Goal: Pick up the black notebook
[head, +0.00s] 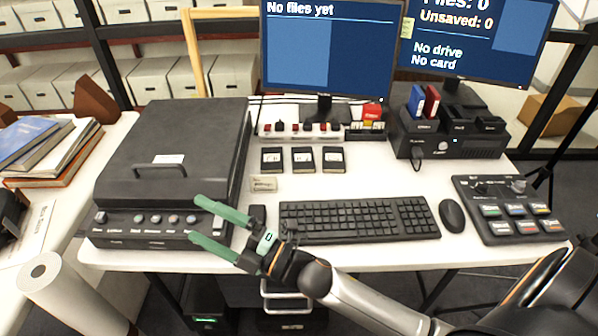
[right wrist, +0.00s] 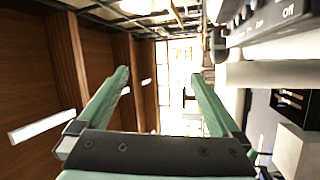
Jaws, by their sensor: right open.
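I cannot make out a black notebook for certain in either view. A stack of books (head: 50,148) with blue, pale and orange covers lies on the left table; none of its visible covers is clearly black. My right gripper (head: 197,219) is open and empty, its green fingers pointing left at the front panel of the large black scanner (head: 165,150). In the right wrist view, the open fingers (right wrist: 160,75) have nothing between them. My left gripper is not in view.
A keyboard (head: 355,220), mouse (head: 452,215) and button panel (head: 508,210) occupy the desk's front right. Two monitors (head: 322,50) stand behind. A small black item (head: 258,215) sits beside the keyboard. White desk shows around the three black cartridges (head: 302,159).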

